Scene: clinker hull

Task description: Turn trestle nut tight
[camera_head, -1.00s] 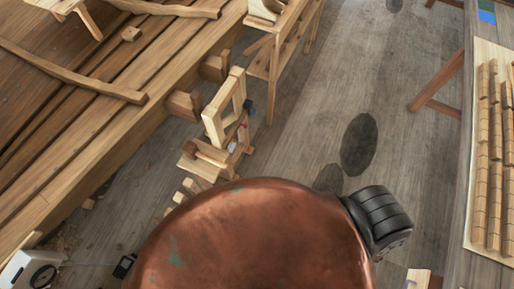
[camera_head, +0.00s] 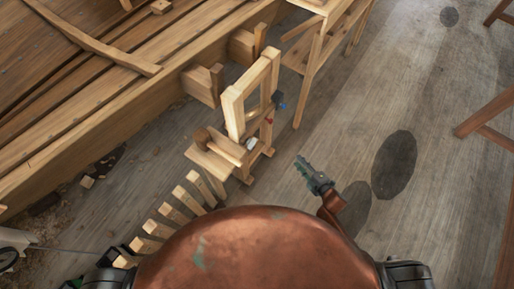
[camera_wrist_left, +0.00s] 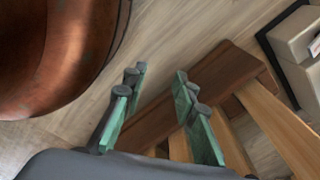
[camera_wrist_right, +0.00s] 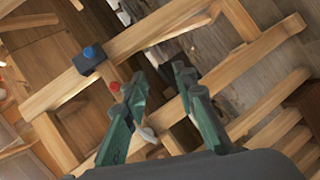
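A pale wooden trestle frame (camera_head: 236,108) stands upright beside the hull in the head view. It carries a dark block with a blue knob (camera_head: 279,100), a small red knob (camera_head: 269,121) and a whitish part low down (camera_head: 250,144). The right wrist view shows the blue knob (camera_wrist_right: 89,52) and the red knob (camera_wrist_right: 115,87); which part is the nut I cannot tell. My right gripper (camera_head: 302,162) is to the right of the trestle, apart from it; its green fingers (camera_wrist_right: 160,76) are spread and empty. My left gripper's fingers (camera_wrist_left: 160,72) are spread and empty.
The planked hull (camera_head: 95,120) fills the left side. A wooden stand (camera_head: 312,45) is behind the trestle. A row of wooden blocks (camera_head: 172,213) runs along the near floor. A brown wooden beam (camera_wrist_left: 190,92) lies close under my left gripper. Floor right of the trestle is clear.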

